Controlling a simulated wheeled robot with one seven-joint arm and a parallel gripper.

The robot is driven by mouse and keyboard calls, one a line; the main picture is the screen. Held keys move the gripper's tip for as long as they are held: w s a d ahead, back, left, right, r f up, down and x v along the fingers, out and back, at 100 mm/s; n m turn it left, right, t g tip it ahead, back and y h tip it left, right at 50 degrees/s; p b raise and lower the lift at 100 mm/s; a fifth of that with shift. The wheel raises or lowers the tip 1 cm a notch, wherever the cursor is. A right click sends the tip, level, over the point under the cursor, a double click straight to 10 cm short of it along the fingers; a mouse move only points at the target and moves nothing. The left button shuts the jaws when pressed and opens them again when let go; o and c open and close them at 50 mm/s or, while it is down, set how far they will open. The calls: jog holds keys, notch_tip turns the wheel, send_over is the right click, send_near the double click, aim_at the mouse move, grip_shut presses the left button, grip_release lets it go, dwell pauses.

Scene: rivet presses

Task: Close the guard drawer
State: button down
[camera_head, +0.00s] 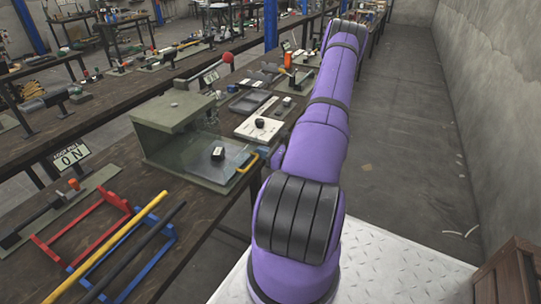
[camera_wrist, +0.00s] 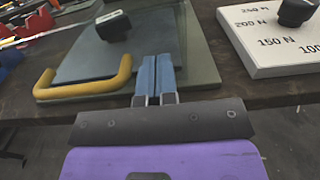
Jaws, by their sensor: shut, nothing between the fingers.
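The guard drawer (camera_head: 205,172) stands out of its grey-green housing (camera_head: 170,112) on the dark bench, toward my base. It has a clear top and a yellow handle (camera_head: 247,162) at its front. A black block with a light label (camera_head: 218,153) shows on or in it. The wrist view shows the drawer (camera_wrist: 195,62), its yellow handle (camera_wrist: 82,88) and the black block (camera_wrist: 113,26). My gripper (camera_wrist: 154,60) has its blue fingers together and empty, just right of the handle at the drawer's front edge. I cannot tell whether they touch it. My arm hides the gripper in the head view.
A white board with printed force values (camera_wrist: 270,35) and a black knob (camera_wrist: 295,12) lies right of the drawer. Red (camera_head: 85,230) and blue (camera_head: 135,255) frames with yellow and black bars stand at the front left.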

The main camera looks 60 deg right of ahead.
aim_at(251, 149)
jog(key=shift+w, duration=0.25)
jog(key=w, duration=0.4)
jog(key=shift+w+a, duration=0.25)
